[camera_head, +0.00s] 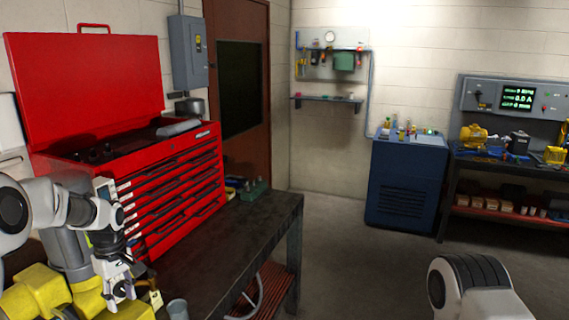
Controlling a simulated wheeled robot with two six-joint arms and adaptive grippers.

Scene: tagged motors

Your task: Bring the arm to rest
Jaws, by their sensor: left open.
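My left gripper (122,292) is at the lower left, pointing down in front of the red tool chest, above the near left part of the dark workbench. Its jaws are open, and I see nothing held between them. Yellow parts (40,292) lie below and behind my left arm, partly hidden by it. My right arm shows only as a white and black link at the lower right; its gripper is out of view.
The red tool chest (180,180) with its lid up stands on the workbench (240,235). A grey cup (177,309) is close to my left gripper. A blue cabinet (405,185) and a test bench (500,165) stand farther back. Open floor lies between.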

